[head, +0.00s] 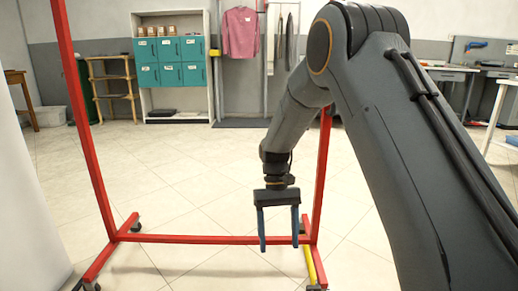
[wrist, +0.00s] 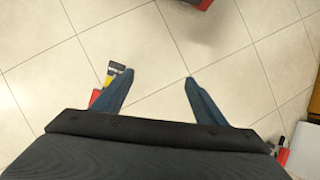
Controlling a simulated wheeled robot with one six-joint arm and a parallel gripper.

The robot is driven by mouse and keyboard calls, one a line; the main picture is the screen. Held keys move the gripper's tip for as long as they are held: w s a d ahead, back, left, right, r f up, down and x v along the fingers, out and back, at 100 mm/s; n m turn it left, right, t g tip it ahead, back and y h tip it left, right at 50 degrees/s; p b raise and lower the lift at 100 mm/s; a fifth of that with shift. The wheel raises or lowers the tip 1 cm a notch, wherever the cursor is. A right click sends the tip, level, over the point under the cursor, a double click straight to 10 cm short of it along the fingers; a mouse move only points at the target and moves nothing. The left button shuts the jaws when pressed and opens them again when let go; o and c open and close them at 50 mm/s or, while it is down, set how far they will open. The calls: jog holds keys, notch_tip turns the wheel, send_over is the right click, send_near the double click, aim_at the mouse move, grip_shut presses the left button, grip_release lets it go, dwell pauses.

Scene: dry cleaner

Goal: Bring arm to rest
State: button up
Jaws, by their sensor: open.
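My gripper (head: 279,229) hangs from my extended arm in the head view, pointing down at the tiled floor. Its two blue fingers are apart with nothing between them. In the wrist view my gripper (wrist: 154,84) also shows its fingers spread over bare floor tiles. In the head view the gripper overlaps the lower bar of a red wheeled rack (head: 190,238). I cannot tell how far it is from that bar.
A white shelf (head: 147,101) with teal lockers (head: 170,62) stands at the back wall. A pink shirt (head: 240,33) hangs beside it. A wooden rack (head: 112,86) is at the left. Desks (head: 450,75) stand at the right. The middle floor is clear.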

jog(key=s+a+r+n+t+p, duration=0.1)
jog(key=s+a+r, duration=0.3)
jog(key=s+r, duration=0.35)
jog(key=s+a+r+n+t+p, duration=0.1)
jog(key=s+a+r+t, duration=0.1)
jog(key=s+a+r, duration=0.35)
jog(key=s+d+r+n+t+y+p, duration=0.1)
jog(key=s+r, duration=0.1)
jog(key=s, duration=0.8)
jog(key=s+d+r+n+t+y+p, duration=0.1)
jog(key=s+r, duration=0.2)
jog(key=s, duration=0.7)
jog(key=d+r+m+p, duration=0.3)
jog(key=d+r+p, duration=0.7)
jog(key=r+p, duration=0.4)
jog(key=d+r+m+h+p, duration=0.1)
jog(key=d+r+m+p, duration=0.2)
jog(key=d+r+p, duration=0.8)
notch_tip(320, 180, up, 4)
jog(key=p, duration=1.2)
jog(key=shift+w+f+p, duration=0.25)
jog(key=shift+w+p, duration=0.05)
jog(key=shift+w, duration=0.05)
